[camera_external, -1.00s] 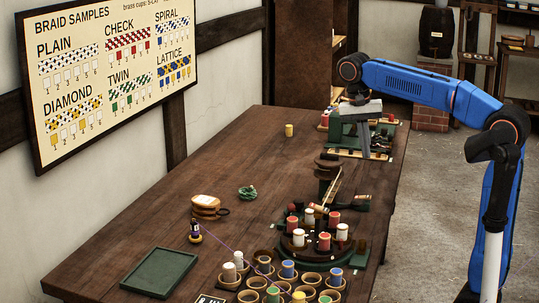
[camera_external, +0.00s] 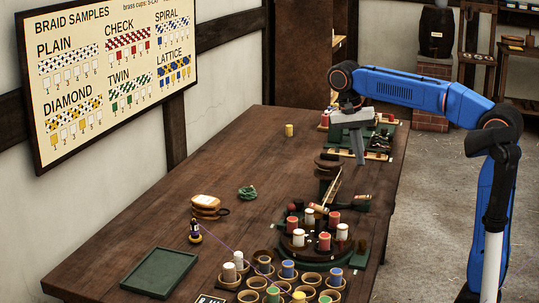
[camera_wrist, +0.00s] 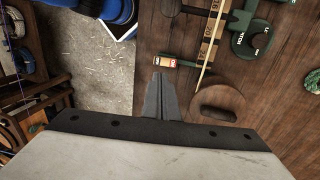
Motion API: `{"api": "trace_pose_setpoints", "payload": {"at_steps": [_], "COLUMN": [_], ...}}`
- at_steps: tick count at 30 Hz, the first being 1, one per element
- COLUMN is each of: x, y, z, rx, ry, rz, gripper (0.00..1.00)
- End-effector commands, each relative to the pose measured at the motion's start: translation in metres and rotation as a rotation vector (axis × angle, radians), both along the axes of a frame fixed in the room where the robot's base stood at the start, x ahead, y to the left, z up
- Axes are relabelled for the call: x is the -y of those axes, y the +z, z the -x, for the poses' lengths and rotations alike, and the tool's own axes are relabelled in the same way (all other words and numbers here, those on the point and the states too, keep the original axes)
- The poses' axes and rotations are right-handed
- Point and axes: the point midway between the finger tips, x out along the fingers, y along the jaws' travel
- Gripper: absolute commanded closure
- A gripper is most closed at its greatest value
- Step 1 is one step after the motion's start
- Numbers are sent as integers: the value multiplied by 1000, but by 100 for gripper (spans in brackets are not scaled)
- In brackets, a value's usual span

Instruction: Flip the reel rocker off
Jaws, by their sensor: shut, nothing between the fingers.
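A small block with orange and pale labelled faces and a dark end, which looks like the reel rocker, lies near the table's right edge in the external view (camera_external: 362,198). In the wrist view this block (camera_wrist: 177,62) appears just beyond my fingertips; its label is too small to read, so its on or off side cannot be told. My gripper (camera_external: 361,161) is shut and empty, pointing down above the table behind the block. Its closed fingers also show in the wrist view (camera_wrist: 160,80). The fingers look apart from the block.
A dark round-topped post (camera_external: 328,162) stands left of my gripper, close to my fingers in the wrist view. A round stand (camera_external: 318,254) with several bobbins is nearer the camera. A green tray (camera_external: 160,272) lies front left.

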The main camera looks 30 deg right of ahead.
Motion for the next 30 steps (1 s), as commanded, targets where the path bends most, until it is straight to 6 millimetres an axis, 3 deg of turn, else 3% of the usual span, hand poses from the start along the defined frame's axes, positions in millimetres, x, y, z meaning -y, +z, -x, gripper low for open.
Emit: {"api": "trace_pose_setpoints", "payload": {"at_steps": [15,21,30], "x": [14,17,17], "y": [-84,-99,-102], "z": [15,17,17], "rx": [-1,0,1], "ry": [0,0,0], "rz": [0,-1,-2], "gripper": [100,100,100]}}
